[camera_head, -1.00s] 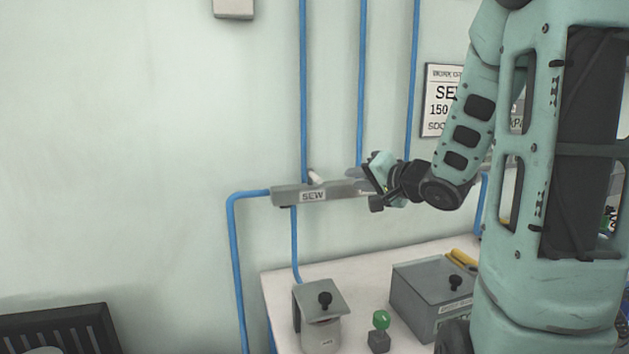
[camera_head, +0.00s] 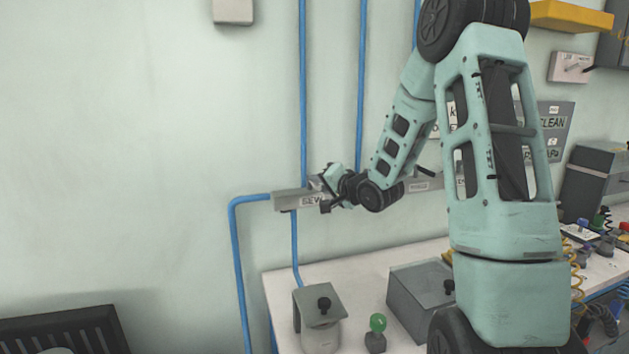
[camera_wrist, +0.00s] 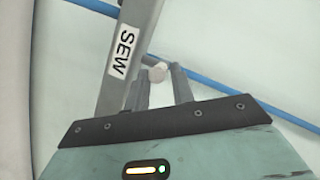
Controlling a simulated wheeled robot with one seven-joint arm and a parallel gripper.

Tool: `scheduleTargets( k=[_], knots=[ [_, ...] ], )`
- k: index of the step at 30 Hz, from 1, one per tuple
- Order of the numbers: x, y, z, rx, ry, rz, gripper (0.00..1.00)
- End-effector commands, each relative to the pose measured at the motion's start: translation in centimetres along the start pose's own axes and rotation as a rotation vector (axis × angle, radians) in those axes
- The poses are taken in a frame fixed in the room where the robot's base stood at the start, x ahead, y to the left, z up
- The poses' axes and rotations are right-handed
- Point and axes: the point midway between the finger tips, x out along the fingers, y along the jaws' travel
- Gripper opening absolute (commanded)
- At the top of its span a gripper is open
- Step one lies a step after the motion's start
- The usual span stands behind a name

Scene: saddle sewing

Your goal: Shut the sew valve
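The grey valve bar (camera_head: 290,201) with the SEW label runs along the wall, joined to blue pipes. My gripper (camera_head: 318,186) is at this bar and partly covers the label. In the wrist view, the SEW label (camera_wrist: 122,52) is on the bar at upper left. The pale round end of the valve handle (camera_wrist: 157,74) shows between the tips of my two fingers (camera_wrist: 160,76). The fingers are apart, with visible space between them; whether either touches the handle is unclear. In the head view, my gripper hides most of the handle.
A white bench (camera_head: 277,286) stands below, carrying a grey lidded pot (camera_head: 319,325), a green-knobbed device (camera_head: 377,330) and a grey box (camera_head: 414,295). Blue pipes (camera_head: 303,90) climb the wall behind the gripper. The wall at left is bare.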

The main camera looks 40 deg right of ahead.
Motion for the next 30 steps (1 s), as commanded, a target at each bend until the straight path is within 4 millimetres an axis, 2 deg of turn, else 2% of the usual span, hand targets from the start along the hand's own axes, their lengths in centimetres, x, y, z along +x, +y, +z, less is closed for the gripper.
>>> scheduleTargets(
  k=[3, 6, 17, 20, 21, 30],
  knots=[
    [1.7, -0.1, 0.0, 0.001, -0.002, -0.001, 0.24],
    [2.5, -0.1, 0.0, 0.001, -0.001, 0.001, 0.24],
    [3.1, 0.0, 0.0, 0.0, 0.0, 0.0, 0.24],
    [3.0, 0.0, 0.0, 0.0, 0.0, 0.0, 0.02],
    [3.0, 0.0, 0.0, 0.0, 0.0, 0.001, 0.0],
    [3.0, 0.0, -0.2, -0.003, -0.018, -0.009, 0.0]
  ],
)
